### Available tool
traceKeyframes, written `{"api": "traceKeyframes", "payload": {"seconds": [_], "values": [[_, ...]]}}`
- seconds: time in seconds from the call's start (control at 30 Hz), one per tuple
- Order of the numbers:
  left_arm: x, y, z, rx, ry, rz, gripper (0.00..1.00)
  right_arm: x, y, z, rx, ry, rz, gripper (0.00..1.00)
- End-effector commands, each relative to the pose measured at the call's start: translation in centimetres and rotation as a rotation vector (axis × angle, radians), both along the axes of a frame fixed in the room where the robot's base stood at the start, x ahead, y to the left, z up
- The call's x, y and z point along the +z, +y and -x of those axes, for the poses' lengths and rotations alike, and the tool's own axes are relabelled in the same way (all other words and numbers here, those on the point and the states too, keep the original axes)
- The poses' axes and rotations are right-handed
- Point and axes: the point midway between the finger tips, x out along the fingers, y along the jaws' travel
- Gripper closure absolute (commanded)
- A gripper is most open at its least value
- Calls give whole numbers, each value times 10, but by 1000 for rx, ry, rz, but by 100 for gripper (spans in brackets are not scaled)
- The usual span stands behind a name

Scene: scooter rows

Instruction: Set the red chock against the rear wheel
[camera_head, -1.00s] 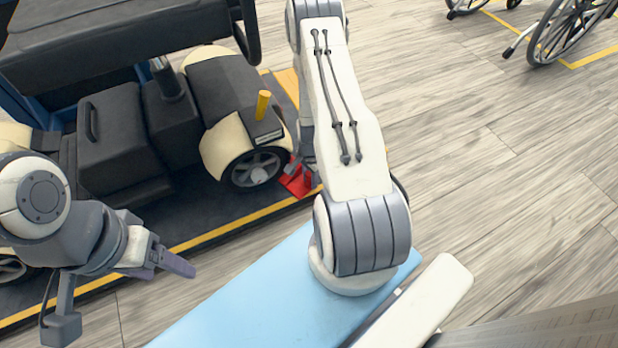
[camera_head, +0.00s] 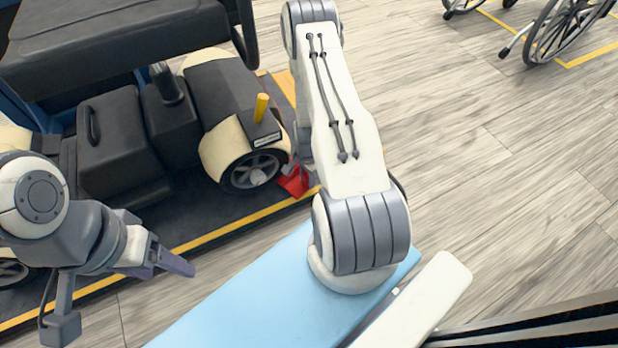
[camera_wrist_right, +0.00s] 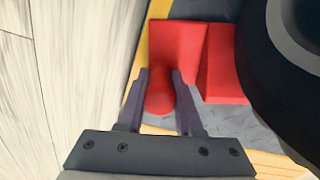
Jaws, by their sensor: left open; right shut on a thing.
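The red chock (camera_head: 293,181) is on or just above the dark mat beside the rear wheel (camera_head: 254,171) of the scooter (camera_head: 205,110); my right arm partly hides it. In the right wrist view the chock (camera_wrist_right: 222,75) shows a wedge and a rounded handle, with the dark tyre (camera_wrist_right: 275,75) close at its right. Whether they touch I cannot tell. My right gripper (camera_wrist_right: 160,80) is shut on the chock's handle. My left gripper (camera_head: 175,262) is open and empty, low at the left, away from the chock.
A yellow lever (camera_head: 261,107) stands up above the rear wheel. A yellow line (camera_head: 225,231) edges the mat. A light blue surface (camera_head: 240,300) lies at the front. A wheelchair (camera_head: 570,25) is at the far right, with open wooden floor between.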

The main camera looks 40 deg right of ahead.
Motion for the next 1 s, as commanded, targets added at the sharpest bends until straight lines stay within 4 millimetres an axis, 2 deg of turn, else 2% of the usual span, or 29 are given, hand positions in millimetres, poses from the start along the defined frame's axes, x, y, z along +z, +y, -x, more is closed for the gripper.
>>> {"api": "traceKeyframes", "payload": {"seconds": [0.03, 0.53, 1.0], "values": [[1, 0, 0, 0, 0, 0, 31, -1, -1, -6, 4, -13, 8, 100], [11, 0, 0, 0, 0, 0, 31, -1, 0, -9, 5, -13, 8, 100], [10, 0, 0, 0, 0, 0, 31, -2, -1, -10, 2, -13, 9, 100]]}}
